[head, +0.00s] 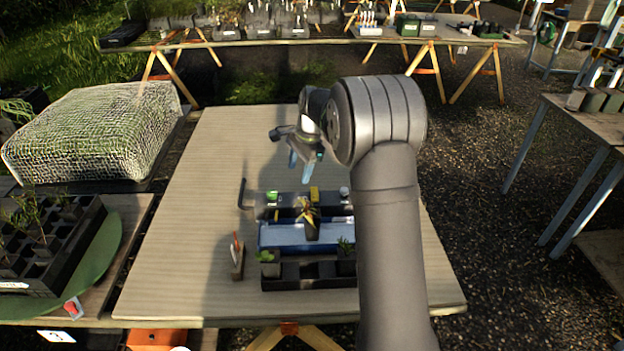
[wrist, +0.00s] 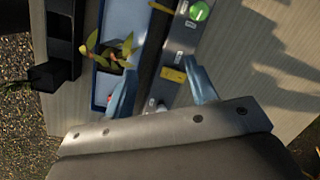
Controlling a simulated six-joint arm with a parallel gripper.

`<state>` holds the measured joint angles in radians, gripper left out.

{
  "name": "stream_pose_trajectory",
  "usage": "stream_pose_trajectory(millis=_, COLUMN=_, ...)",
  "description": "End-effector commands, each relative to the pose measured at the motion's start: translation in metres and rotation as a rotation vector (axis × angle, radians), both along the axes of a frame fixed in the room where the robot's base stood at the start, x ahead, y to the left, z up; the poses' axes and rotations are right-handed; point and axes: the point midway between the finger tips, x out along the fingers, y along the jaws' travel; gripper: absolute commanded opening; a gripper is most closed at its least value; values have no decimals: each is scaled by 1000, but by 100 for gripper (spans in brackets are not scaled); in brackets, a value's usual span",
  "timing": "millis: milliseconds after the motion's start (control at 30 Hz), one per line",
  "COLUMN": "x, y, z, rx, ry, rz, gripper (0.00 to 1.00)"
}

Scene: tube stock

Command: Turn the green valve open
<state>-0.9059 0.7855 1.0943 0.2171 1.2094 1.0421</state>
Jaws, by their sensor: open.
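The green valve (head: 272,196) is a round knob at the left end of a grey bar behind the blue tray. In the wrist view the green valve (wrist: 200,11) shows near the top edge, beyond my fingertips. A yellow part (head: 314,193) sits midway along the bar; it also shows in the wrist view (wrist: 173,75) between my fingers. My gripper (head: 302,160) is above and behind the bar, with its blue fingers pointing down. In the wrist view my gripper (wrist: 163,84) is open with its fingers apart. It does not touch the green valve.
A blue tray (head: 275,236) holds a potted yellowish plant (head: 310,217). A black tray (head: 300,284) with seedlings stands in front. A small holder (head: 238,262) stands left. The wooden tabletop (head: 190,240) is clear at left and back.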

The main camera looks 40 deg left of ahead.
Motion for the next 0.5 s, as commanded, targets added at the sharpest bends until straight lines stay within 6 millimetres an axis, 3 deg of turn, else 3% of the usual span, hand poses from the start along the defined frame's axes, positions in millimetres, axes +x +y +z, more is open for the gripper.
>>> stream_pose_trajectory(millis=500, x=-16, y=-39, z=-15, rx=-48, ry=-134, rz=545, gripper=52)
